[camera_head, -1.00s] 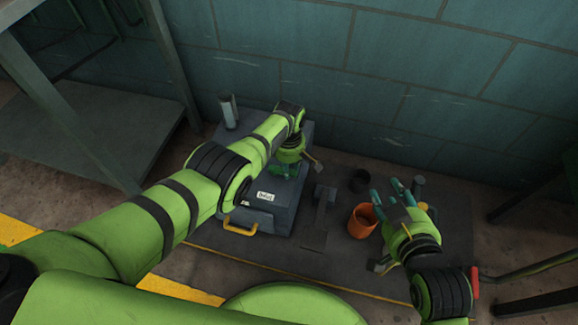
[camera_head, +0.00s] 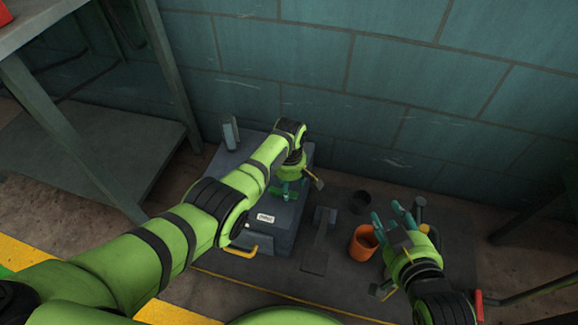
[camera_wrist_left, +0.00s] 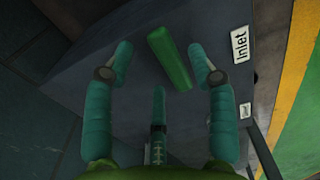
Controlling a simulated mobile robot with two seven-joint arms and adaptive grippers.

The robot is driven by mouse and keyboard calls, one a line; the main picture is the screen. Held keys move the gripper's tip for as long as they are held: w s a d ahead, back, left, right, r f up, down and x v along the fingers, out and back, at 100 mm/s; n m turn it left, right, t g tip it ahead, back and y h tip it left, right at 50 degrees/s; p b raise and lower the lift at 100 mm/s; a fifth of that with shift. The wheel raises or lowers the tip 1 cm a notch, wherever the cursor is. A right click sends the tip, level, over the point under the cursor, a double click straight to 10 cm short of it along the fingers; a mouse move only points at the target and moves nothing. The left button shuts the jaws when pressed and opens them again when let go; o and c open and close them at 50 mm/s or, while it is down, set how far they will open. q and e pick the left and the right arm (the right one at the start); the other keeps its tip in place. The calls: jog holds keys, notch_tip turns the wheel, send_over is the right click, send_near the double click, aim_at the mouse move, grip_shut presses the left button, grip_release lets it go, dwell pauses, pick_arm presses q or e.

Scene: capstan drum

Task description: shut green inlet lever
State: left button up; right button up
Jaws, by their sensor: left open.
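The green inlet lever (camera_wrist_left: 170,58) shows in the left wrist view as a green bar on the dark grey box, beside the white "Inlet" label (camera_wrist_left: 240,45). My left gripper (camera_wrist_left: 160,70) is open, with teal fingers on both sides of the lever and a third finger below it. I cannot tell whether any finger touches it. In the head view my left gripper (camera_head: 285,190) is over the grey box (camera_head: 270,235), and my arm hides much of the box top and the lever. My right gripper (camera_head: 395,218) is open and empty at the right, near the orange bucket.
The orange bucket (camera_head: 362,243) and a dark cup (camera_head: 360,202) stand on the dark mat right of the box. A yellow handle (camera_head: 240,250) is on the box front. A metal shelf (camera_head: 100,150) stands at left; the block wall is behind.

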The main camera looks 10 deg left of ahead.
pick_arm(q)
notch_tip(320, 180, up, 10)
dwell(0.5)
jog(key=shift+s, duration=0.1)
